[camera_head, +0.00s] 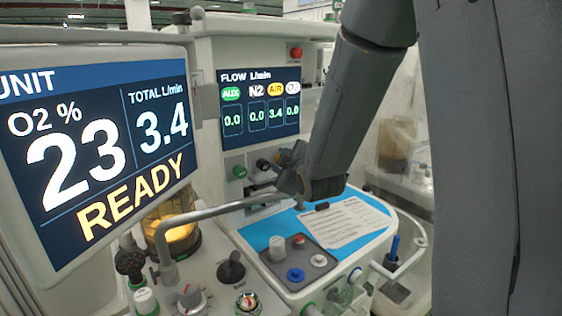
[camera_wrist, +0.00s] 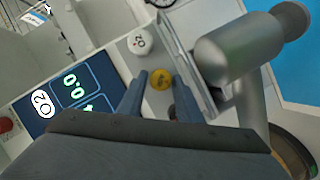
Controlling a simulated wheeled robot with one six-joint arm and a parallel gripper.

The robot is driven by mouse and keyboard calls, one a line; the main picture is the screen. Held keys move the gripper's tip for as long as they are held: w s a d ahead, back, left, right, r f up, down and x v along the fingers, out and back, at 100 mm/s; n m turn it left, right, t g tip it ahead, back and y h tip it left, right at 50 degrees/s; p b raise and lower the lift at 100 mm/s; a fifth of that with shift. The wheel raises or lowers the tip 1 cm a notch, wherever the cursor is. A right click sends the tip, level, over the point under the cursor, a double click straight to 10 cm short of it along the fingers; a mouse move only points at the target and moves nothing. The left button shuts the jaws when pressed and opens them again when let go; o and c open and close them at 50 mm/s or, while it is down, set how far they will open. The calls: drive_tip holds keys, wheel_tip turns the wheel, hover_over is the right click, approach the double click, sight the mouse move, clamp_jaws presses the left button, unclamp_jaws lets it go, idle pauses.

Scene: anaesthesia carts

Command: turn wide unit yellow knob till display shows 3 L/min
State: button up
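The yellow knob (camera_wrist: 161,79) shows in the wrist view between the two fingers of my gripper (camera_wrist: 159,84). A gap shows on the knob's left side, and the right finger is very close to it; contact is not clear. The fingers look open around it. In the head view my gripper (camera_head: 284,164) is at the knob row under the flow display (camera_head: 262,104) and hides the yellow knob. That display reads AIR 3.4, with AUX, N2 and O2 at 0.0.
The large left screen (camera_head: 100,150) reads O2 23, total 3.4, READY. A green knob (camera_head: 239,171) and dark knob (camera_head: 262,164) sit left of my gripper. A white O2 knob (camera_wrist: 140,41) is beside the yellow one. A metal rail (camera_head: 215,209) runs in front.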

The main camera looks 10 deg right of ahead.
drive_tip(key=shift+o, duration=0.9)
drive_tip(key=shift+s, duration=0.1)
drive_tip(key=p+v, duration=0.2)
drive_tip(key=v, duration=0.5)
drive_tip(key=shift+s+r+p, duration=0.1)
drive_tip(key=shift+s+p, duration=0.2)
drive_tip(key=shift+p, duration=0.1)
